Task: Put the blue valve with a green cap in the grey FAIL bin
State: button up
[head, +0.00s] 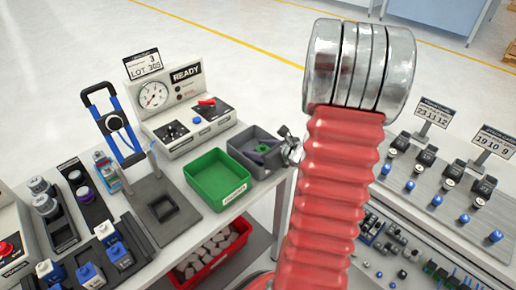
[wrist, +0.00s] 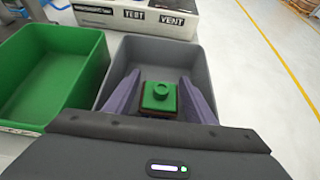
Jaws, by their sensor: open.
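The green cap (wrist: 160,97) of a valve shows in the wrist view, inside the grey bin (wrist: 200,58). The valve's blue body is hidden under the cap. My gripper (wrist: 161,90) is open, with its two purple fingers reaching down into the bin on either side of the cap. Thin gaps seem to show between fingers and cap. The grey bin also shows in the head view (head: 236,142), at the right end of the bench.
A green bin (head: 217,178) stands directly left of the grey bin. A test panel with a gauge (head: 155,97) stands behind them. A blue-handled press (head: 115,123) and racks of valves are on the left. A second bench with parts (head: 450,190) is on the right.

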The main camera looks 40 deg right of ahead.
jog(key=v, duration=1.1)
dwell(0.5)
jog(key=shift+a, duration=0.1)
jog(key=a+r+n+g+y, duration=0.1)
jog(key=a+n+g, duration=0.1)
jog(key=a+n, duration=0.3)
jog(key=a+r+n+g+y, duration=0.2)
jog(key=a+n, duration=0.4)
jog(key=a, duration=0.4)
jog(key=w+a+r+n+g+y, duration=0.1)
jog(key=a+n, duration=0.5)
jog(key=a, duration=0.2)
jog(key=shift+r+g+y, duration=0.3)
jog(key=shift+r+g, duration=0.05)
jog(key=shift+g, duration=0.05)
jog(key=s+a+r+n+h, duration=0.5)
jog(key=s+a+r+n, duration=0.2)
jog(key=n, duration=1.1)
jog(key=shift+a+r+n+g, duration=0.2)
jog(key=shift+a+n+g, duration=0.1)
jog(key=shift+a+g, duration=0.15)
